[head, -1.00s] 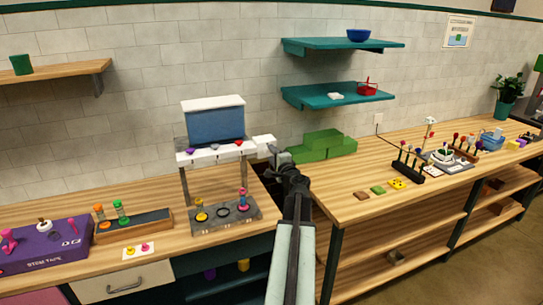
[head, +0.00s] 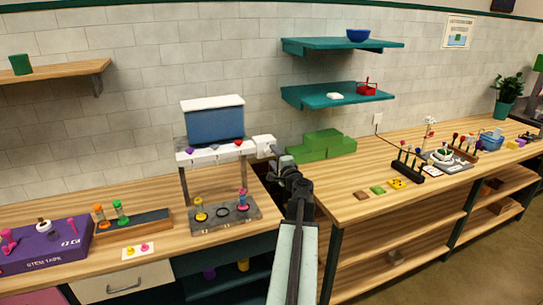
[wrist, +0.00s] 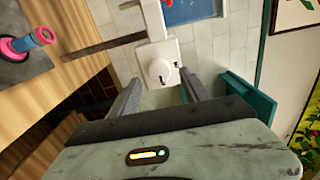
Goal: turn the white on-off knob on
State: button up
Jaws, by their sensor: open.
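The white on-off knob (wrist: 160,71) is a round disc on the face of a white box (wrist: 143,55). Small dark marks show beside it. In the head view the box (head: 263,144) sits at the right end of the white dispenser bar, and the knob is not clear there. My gripper (wrist: 159,80) is open, with one finger on each side of the knob's line in the wrist view. The fingers look short of the knob; I see no contact. In the head view my gripper (head: 277,156) is just right of the box.
The dispenser's blue tank (head: 215,124) stands above the bar. A grey tray (head: 226,214) with coloured ring stacks lies below. Green blocks (head: 322,147) sit on the counter to the right. A teal shelf (head: 338,95) is on the wall above.

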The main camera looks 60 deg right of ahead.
jog(key=v, duration=0.5)
jog(key=shift+s+a, duration=0.15)
jog(key=shift+a, duration=0.05)
